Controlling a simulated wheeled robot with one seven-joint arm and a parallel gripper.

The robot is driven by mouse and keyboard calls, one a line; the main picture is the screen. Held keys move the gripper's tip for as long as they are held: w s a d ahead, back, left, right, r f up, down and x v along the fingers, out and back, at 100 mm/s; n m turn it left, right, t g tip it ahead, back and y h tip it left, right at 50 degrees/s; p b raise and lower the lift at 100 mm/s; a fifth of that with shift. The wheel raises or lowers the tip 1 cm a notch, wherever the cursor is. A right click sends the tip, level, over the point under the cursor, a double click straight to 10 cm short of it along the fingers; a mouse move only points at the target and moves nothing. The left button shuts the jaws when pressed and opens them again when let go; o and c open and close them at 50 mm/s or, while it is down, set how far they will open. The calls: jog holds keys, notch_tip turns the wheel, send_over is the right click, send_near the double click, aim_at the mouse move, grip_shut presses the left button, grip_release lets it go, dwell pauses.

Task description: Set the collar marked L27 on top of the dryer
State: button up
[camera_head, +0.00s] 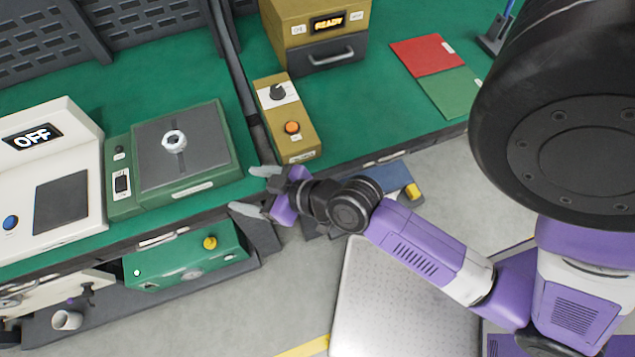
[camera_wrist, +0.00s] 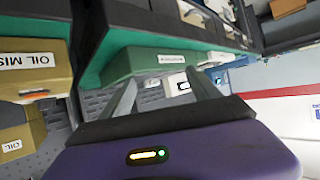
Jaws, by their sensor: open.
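A silver ring-shaped collar (camera_head: 174,141) lies on the dark grey plate of a green device (camera_head: 122,209) on the bench. Any marking on it is too small to read. No label naming the dryer is legible; a mustard box (camera_head: 290,45) with a lit READY display and a handled drawer stands at the back. My gripper (camera_head: 254,190) is open and empty at the bench's front edge, right of the green device and apart from the collar. In the wrist view its two fingers (camera_wrist: 163,92) are spread with nothing between them.
A white unit (camera_head: 75,145) reading OFF stands left. A mustard control box (camera_head: 287,115) with a knob and orange button stands near the gripper. Red (camera_head: 426,55) and green (camera_head: 452,92) mats lie right. The wrist view shows a mustard box labelled OIL MIS (camera_wrist: 35,80), cut off.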

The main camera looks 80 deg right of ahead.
jog(key=s+a+r+n+t+y, duration=0.1)
jog(key=s+a+r, duration=0.3)
jog(key=s, duration=0.4)
jog(key=s+a+r+n+t+y, duration=0.1)
jog(key=s+a+r, duration=0.3)
jog(key=s+r, duration=0.3)
jog(key=shift+s+a, duration=0.25)
jog(key=shift+s, duration=0.35)
